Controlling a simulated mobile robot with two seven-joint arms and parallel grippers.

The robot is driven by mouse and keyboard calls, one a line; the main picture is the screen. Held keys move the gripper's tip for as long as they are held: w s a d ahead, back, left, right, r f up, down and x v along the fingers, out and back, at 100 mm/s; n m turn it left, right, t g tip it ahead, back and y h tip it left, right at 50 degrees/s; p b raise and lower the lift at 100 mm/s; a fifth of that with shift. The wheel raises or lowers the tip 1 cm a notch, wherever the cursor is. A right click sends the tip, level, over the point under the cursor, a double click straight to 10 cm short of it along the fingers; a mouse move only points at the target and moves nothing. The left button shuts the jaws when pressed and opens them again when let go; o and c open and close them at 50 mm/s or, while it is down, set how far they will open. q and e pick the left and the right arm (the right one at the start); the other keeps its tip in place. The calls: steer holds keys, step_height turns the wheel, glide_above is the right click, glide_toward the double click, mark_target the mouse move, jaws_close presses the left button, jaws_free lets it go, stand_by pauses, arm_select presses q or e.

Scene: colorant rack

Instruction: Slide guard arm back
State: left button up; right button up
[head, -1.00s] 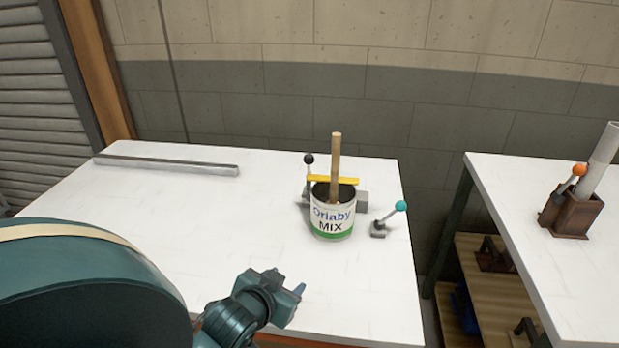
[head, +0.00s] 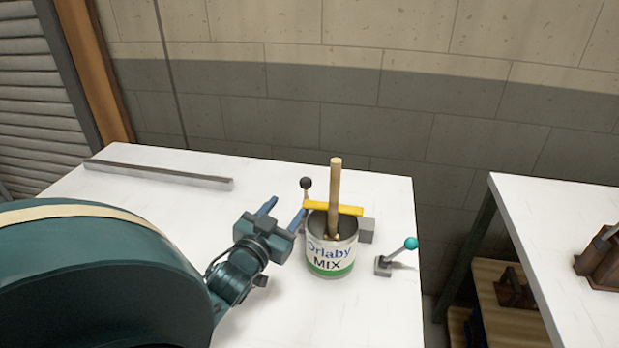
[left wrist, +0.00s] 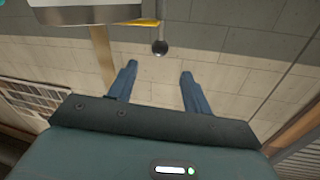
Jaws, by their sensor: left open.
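A yellow guard arm (head: 346,209) lies across the top of a white can (head: 332,252) labelled "Orlaby MIX", beside a wooden stick (head: 336,185) standing in the can. A black ball knob (head: 305,183) stands upright at the bar's left end. My left gripper (head: 282,211) is open and empty, just left of the can and the knob, with its fingers pointing toward the back. In the left wrist view the black knob (left wrist: 160,47) shows just beyond the gap between the open fingers (left wrist: 158,70), apart from them. My right gripper is out of view.
A grey block (head: 367,231) sits behind the can. A small lever with a teal knob (head: 410,243) stands to its right. A grey metal bar (head: 160,173) lies at the table's back left. Another white table (head: 560,240) stands at the right, across a gap.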

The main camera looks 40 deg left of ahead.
mark_target(303, 187)
arm_select(q)
steer(key=p+x, duration=0.1)
steer(key=x, duration=1)
steer(key=shift+w, duration=0.25)
jaws_close()
